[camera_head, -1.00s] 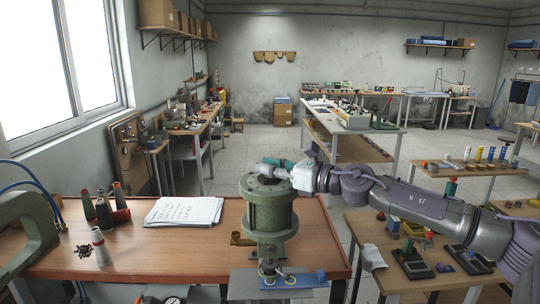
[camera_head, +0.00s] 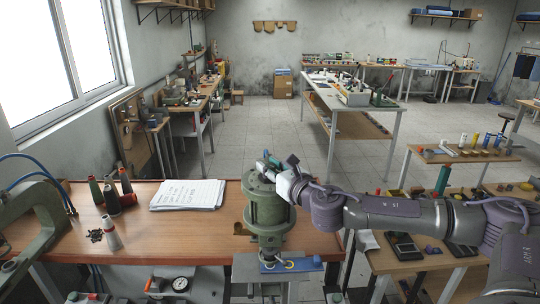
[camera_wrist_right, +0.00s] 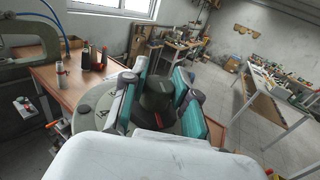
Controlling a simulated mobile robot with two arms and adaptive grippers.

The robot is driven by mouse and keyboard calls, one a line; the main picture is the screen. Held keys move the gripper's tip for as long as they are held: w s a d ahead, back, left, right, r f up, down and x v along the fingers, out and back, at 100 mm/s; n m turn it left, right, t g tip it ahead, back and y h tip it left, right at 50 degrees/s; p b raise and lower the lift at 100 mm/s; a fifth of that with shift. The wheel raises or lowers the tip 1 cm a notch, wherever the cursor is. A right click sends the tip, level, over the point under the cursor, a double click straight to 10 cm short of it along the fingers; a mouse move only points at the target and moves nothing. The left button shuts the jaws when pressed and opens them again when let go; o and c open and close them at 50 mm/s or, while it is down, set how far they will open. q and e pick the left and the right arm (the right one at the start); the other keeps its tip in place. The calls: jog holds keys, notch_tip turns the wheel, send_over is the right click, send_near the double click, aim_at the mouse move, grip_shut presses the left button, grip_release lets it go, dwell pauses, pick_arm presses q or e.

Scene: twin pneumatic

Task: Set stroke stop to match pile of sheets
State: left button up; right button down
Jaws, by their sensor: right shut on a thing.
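A green upright cylinder (camera_head: 268,212) stands at the right end of the wooden bench, with a blue-based fixture (camera_head: 290,266) under it. My right gripper (camera_head: 270,162) is at the cylinder's top. In the right wrist view, its teal-padded fingers (camera_wrist_right: 159,88) stand on both sides of a dark green knob (camera_wrist_right: 156,100) above the round top flange (camera_wrist_right: 93,108). The gripper is shut on this knob. The pile of white sheets (camera_head: 188,194) lies flat on the bench left of the cylinder. Any scale on the knob is not readable. My left gripper is not in view.
A green C-shaped frame (camera_head: 45,225) is at the left edge. A pressure gauge (camera_head: 180,284) sits below the bench front. A side table (camera_head: 425,262) stands right.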

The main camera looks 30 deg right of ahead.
jog(key=m+h, duration=0.1)
jog(key=h, duration=0.1)
jog(key=m+h, duration=0.2)
jog(key=shift+a+g+h, duration=0.15)
jog(key=shift+g+h, duration=0.15)
jog(key=m+g+h, duration=0.2)
jog(key=h, duration=0.1)
jog(key=m+g+h, duration=0.2)
jog(key=m+h, duration=0.1)
jog(key=h, duration=0.1)
jog(key=m+g+h, duration=0.5)
jog(key=g, duration=0.2)
jog(key=shift+m, duration=0.4)
jog(key=shift+m+g+h, duration=0.7)
jog(key=shift+m+g, duration=0.8)
jog(key=shift+g, duration=0.8)
jog(key=shift+r+m+g, duration=0.15)
jog(key=shift+m+g, duration=0.15)
jog(key=shift+g, duration=0.1)
jog(key=c, duration=0.9)
grip_release()
jog(key=shift+d, duration=0.2)
jog(key=shift+o, duration=0.2)
jog(key=a, duration=1.2)
jog(key=shift+s, duration=0.3)
